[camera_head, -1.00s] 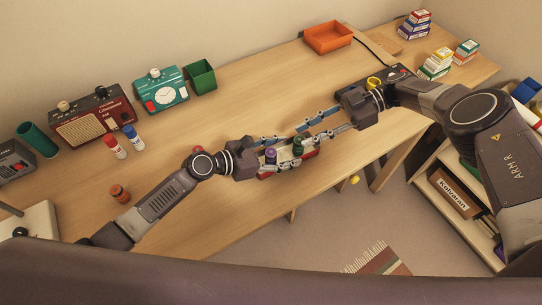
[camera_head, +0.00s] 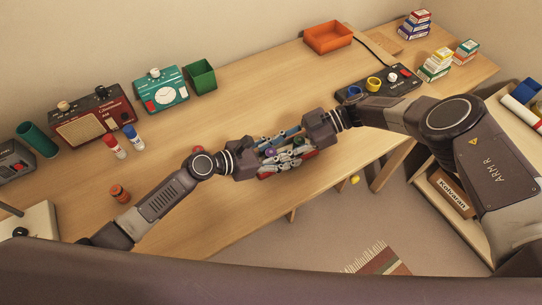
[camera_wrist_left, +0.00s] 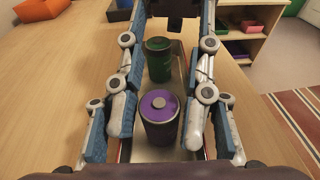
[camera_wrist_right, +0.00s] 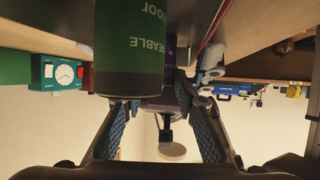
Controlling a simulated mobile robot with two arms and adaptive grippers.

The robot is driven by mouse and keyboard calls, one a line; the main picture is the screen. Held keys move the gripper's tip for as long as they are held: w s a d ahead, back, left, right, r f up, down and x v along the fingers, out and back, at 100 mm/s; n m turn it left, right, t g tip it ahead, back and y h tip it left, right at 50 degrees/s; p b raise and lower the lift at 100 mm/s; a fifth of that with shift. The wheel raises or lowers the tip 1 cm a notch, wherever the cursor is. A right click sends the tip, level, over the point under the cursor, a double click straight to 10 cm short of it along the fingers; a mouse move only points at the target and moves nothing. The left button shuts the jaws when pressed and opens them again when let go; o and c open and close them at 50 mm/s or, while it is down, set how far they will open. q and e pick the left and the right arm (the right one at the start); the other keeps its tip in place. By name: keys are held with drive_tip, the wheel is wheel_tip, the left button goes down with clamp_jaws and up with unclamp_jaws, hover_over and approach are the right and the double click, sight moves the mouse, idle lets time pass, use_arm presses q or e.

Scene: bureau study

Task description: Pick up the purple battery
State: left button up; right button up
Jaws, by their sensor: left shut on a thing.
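The purple battery (camera_head: 271,153) stands upright in a shallow red-edged tray (camera_head: 266,176); its round top shows in the left wrist view (camera_wrist_left: 159,106). A green battery (camera_wrist_left: 158,58) stands beside it in the same tray. My left gripper (camera_head: 262,159) is shut on the tray. My right gripper (camera_head: 283,150) is open, with its fingers reaching past the green battery to either side of the purple battery. A gap seems to show beside the purple battery. In the right wrist view the green battery (camera_wrist_right: 130,50) hides much of the purple one.
Small bottles stand at the left. The desk's middle is clear.

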sight(272, 151)
drive_tip(key=shift+c, duration=0.7)
clamp_jaws()
drive_tip(key=shift+r, duration=0.1)
wheel_tip(272, 151, up, 10)
drive_tip(key=shift+f, duration=0.1)
use_arm(q)
drive_tip(key=o, duration=1.3)
drive_tip(key=shift+c, duration=0.2)
